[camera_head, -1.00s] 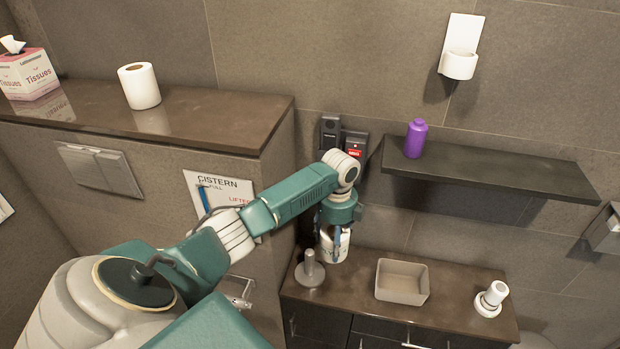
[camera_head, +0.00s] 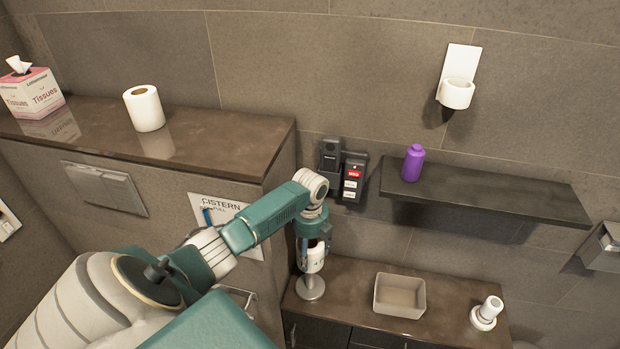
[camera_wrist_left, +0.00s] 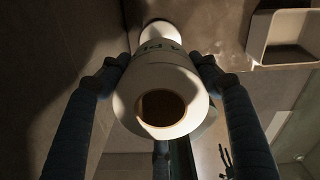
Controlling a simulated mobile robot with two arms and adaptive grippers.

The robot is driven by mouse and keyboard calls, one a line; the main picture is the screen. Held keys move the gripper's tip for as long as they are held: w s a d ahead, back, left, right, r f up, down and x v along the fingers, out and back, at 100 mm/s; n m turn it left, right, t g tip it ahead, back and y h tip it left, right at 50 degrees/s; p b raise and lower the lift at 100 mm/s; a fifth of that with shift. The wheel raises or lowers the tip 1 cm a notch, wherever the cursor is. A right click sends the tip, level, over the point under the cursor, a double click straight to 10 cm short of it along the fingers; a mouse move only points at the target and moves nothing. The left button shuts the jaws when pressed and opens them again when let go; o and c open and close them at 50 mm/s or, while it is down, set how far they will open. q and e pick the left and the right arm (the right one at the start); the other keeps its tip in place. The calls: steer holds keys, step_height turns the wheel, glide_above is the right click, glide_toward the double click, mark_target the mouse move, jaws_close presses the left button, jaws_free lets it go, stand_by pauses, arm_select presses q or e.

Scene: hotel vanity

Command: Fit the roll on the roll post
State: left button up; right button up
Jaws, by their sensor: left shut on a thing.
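My left gripper (camera_head: 313,255) is shut on a white roll (camera_head: 315,262) with dark print, held roughly upright. In the left wrist view the roll (camera_wrist_left: 184,82) sits between the two fingers, its open brown core facing the camera. The grey roll post's round base (camera_head: 310,291) stands on the counter directly below the roll in the head view. The roll and gripper hide the upper part of the post. I cannot tell whether the post is inside the core or behind the roll. My right gripper is not in view.
A beige open bin (camera_head: 400,294) stands right of the post, with a white stand (camera_head: 486,313) farther right. A dark shelf (camera_head: 490,198) with a purple bottle (camera_head: 413,163) overhangs behind. Another white roll (camera_head: 144,108) and a tissue box (camera_head: 33,92) are on the left ledge.

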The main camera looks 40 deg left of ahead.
mark_target(310, 276)
arm_select(q)
steer(key=shift+f+b, duration=0.65)
steer(key=shift+f, duration=0.25)
steer(key=shift+f+b, duration=4.55)
steer(key=shift+f, duration=1.4)
steer(key=o, duration=1.3)
step_height(310, 276, up, 8)
steer(key=shift+w+d+r, duration=0.1)
steer(key=shift+r, duration=0.1)
